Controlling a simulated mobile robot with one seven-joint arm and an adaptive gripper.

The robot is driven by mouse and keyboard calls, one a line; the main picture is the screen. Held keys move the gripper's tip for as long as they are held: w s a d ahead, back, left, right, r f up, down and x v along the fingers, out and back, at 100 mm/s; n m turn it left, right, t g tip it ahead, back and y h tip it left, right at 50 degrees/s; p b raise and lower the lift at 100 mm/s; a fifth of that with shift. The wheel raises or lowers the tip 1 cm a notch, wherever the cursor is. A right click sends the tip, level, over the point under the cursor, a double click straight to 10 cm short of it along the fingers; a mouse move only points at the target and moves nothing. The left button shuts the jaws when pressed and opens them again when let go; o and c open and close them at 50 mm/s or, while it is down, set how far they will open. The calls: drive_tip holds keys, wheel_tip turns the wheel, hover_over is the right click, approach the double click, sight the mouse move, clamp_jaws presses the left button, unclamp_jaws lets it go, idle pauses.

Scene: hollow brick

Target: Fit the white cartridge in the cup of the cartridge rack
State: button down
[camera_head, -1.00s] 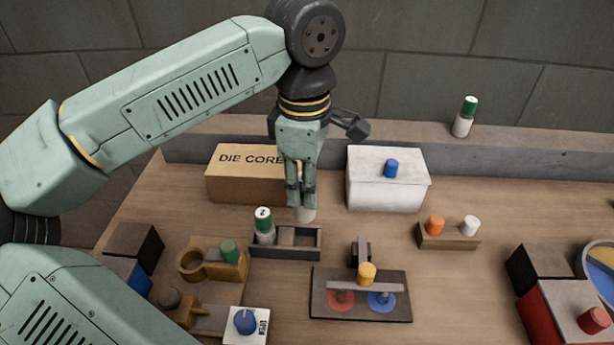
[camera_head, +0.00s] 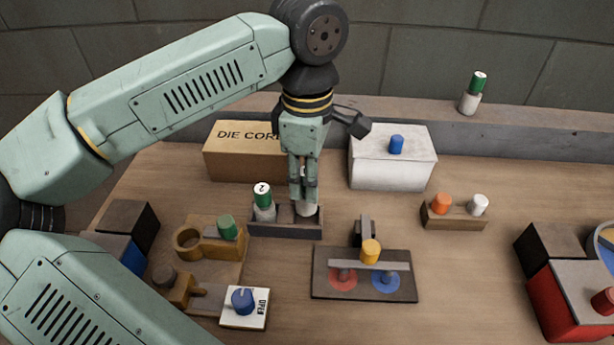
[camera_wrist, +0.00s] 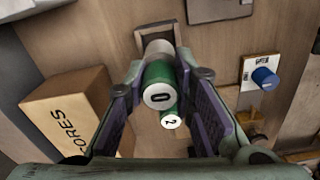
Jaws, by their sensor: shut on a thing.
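My gripper (camera_head: 303,197) is shut on a white cartridge (camera_head: 309,210) with a green upper part and a "0" on its top. The wrist view shows this cartridge (camera_wrist: 160,75) between my finger pads, its white end pointing away. The dark cartridge rack (camera_head: 286,230) stands below, and the held cartridge's lower end overlaps its right compartment. I cannot tell whether that end is inside the cup. A green and white cartridge marked "2" (camera_head: 263,202) stands upright in the rack's left part; its top also shows in the wrist view (camera_wrist: 171,121).
A die cores box (camera_head: 240,155) and a white box (camera_head: 390,170) with a blue knob stand behind the rack. A plate with a yellow knob (camera_head: 370,251) is front right, ochre fixtures (camera_head: 210,243) front left. Another green and white cartridge (camera_head: 472,95) stands on the back ledge.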

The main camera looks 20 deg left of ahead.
drive_tip(key=shift+f, duration=0.1)
drive_tip(key=shift+f+b, duration=0.35)
drive_tip(key=shift+b, duration=0.1)
drive_tip(key=shift+f+b, duration=1.7)
drive_tip(key=shift+f, duration=0.1)
idle(0.6)
drive_tip(key=c, duration=1.3)
unclamp_jaws()
drive_tip(key=shift+r, duration=0.1)
wheel_tip(320, 180, up, 12)
drive_tip(key=shift+s, duration=0.1)
